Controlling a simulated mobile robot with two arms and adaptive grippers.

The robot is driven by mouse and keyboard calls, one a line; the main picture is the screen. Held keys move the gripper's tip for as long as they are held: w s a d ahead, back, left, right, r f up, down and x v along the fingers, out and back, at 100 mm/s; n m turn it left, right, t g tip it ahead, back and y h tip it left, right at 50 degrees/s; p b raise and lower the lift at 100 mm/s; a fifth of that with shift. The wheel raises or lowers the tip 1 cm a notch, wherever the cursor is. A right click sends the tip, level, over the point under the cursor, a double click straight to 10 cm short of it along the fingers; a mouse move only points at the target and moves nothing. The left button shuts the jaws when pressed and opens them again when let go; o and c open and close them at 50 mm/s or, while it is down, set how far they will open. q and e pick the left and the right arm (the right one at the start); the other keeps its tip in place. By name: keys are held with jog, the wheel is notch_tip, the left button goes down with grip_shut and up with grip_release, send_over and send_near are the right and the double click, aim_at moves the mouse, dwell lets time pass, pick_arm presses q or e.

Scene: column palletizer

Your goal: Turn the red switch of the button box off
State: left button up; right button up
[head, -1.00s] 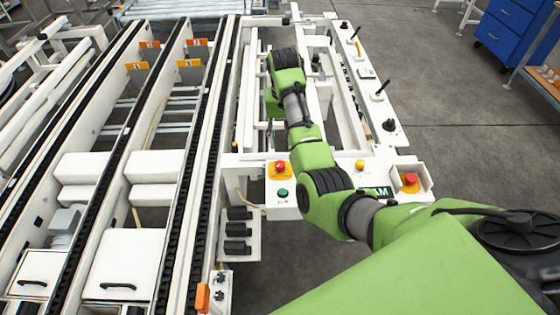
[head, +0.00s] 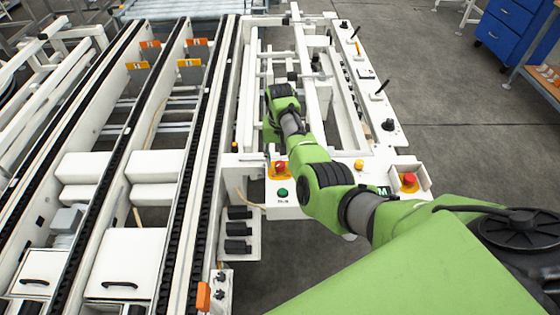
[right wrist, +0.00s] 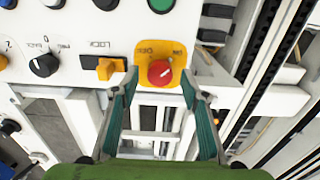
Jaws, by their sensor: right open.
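The red switch (right wrist: 160,72) is a round red knob on a yellow plate with on/off lettering, on the white button box (right wrist: 75,25). In the head view the red switch (head: 281,167) shows at the box's left end, partly covered by my right arm. My right gripper (right wrist: 160,79) is open in the right wrist view, its two teal fingers on either side of the switch's yellow plate. I cannot tell whether they touch it. In the head view my arm hides most of this gripper. My left gripper is not in view.
On the box are an orange lock switch (right wrist: 106,68), a black knob (right wrist: 44,65) and a green button (head: 283,193). A red button (head: 410,180) stands at the box's right end. Conveyor rails (head: 215,110) run along the left. Open floor (head: 450,120) lies to the right.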

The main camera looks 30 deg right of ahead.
jog(key=shift+f, duration=0.45)
jog(key=c, duration=1.1)
